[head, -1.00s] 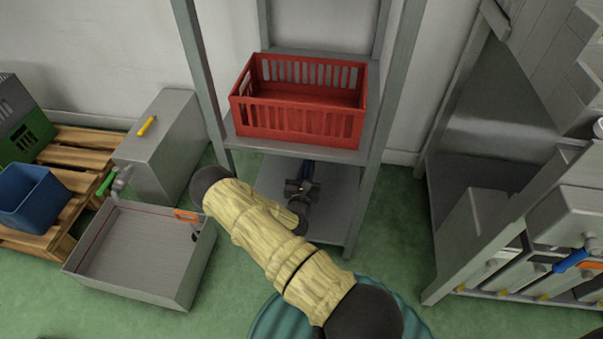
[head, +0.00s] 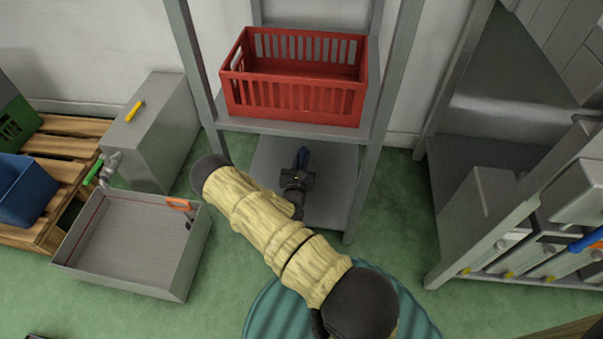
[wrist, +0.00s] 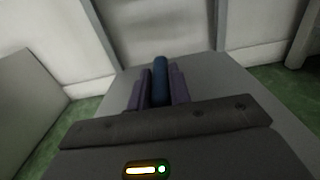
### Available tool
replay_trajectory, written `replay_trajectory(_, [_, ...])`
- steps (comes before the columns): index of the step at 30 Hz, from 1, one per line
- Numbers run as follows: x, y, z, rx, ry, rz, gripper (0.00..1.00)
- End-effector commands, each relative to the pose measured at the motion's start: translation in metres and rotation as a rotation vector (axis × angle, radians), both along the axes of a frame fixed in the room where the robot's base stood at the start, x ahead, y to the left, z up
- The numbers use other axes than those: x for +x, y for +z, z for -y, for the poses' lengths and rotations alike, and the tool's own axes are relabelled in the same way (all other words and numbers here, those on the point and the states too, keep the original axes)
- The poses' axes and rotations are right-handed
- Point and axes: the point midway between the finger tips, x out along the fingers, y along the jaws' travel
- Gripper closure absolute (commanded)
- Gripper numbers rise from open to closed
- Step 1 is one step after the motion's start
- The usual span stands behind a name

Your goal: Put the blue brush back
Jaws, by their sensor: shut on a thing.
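The blue brush (head: 304,156) shows as a dark blue bar sticking out past my gripper (head: 299,170) in the head view. In the wrist view the blue brush (wrist: 160,82) stands between the two purple-grey fingers of my gripper (wrist: 158,88), which are shut on it. My gripper is over the lower shelf board (head: 335,190) of the grey rack, below the upper shelf. I cannot tell whether the brush touches the board. The brush's far end and any bristles are not clear to see.
A red crate (head: 295,95) stands on the rack's upper shelf, above my gripper. Grey rack posts (head: 370,150) flank the lower board. A shallow grey tray (head: 130,250) and a grey box (head: 150,135) stand left. The lower board looks otherwise bare.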

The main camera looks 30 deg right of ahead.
Motion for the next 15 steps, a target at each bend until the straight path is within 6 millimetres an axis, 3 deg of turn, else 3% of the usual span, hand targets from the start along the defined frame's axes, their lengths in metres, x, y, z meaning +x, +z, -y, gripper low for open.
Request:
replay_trajectory(10, [0.0,-0.003,0.001,-0.001,-0.002,0.001,1.0])
replay_trajectory(15, [0.0,-0.022,0.001,-0.001,-0.003,0.0,1.0])
